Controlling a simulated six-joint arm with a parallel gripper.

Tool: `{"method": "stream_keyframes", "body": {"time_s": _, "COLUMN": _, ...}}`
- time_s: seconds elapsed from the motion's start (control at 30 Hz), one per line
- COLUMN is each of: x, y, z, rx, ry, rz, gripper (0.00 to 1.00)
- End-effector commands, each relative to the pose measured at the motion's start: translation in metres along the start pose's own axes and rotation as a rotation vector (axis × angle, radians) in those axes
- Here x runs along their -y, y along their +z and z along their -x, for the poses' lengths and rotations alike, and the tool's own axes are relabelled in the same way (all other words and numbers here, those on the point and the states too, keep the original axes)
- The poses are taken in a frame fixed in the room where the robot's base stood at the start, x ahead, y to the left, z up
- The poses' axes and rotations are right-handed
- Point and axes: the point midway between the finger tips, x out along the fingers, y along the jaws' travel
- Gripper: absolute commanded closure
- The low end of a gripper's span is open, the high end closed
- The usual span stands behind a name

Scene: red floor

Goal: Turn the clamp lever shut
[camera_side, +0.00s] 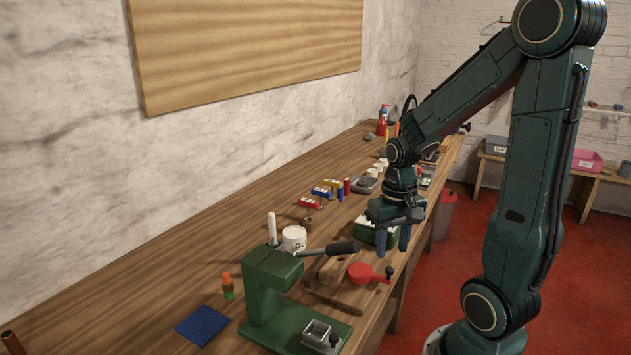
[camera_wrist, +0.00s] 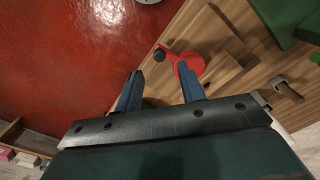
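A red lever (camera_side: 362,273) with a black knob (camera_side: 389,271) lies near the front edge of the wooden bench, and I take it to be the clamp lever. My gripper (camera_side: 392,240) points down above the bench edge, behind the lever in the side view. In the wrist view my gripper (camera_wrist: 160,71) is open with nothing between its two blue fingers. It appears apart from the lever.
A green press (camera_side: 268,285) with a black-gripped handle (camera_side: 342,248) stands close to the lever. Wooden pieces (camera_side: 328,270) lie beside it. A green box (camera_side: 365,231) sits behind my gripper. A blue pad (camera_side: 202,325) lies at the front. Red floor (camera_side: 440,285) is open beyond the edge.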

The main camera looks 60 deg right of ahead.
Motion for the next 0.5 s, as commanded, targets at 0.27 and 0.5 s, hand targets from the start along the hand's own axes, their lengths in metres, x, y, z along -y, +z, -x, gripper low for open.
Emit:
{"method": "stream_keyframes", "body": {"time_s": 0.27, "x": 0.000, "y": -0.001, "z": 0.041, "rx": -0.005, "ry": -0.001, "rz": 0.000, "gripper": 0.61}}
{"method": "stream_keyframes", "body": {"time_s": 0.5, "x": 0.000, "y": 0.000, "z": 0.071, "rx": -0.003, "ry": -0.001, "rz": 0.000, "gripper": 0.61}}
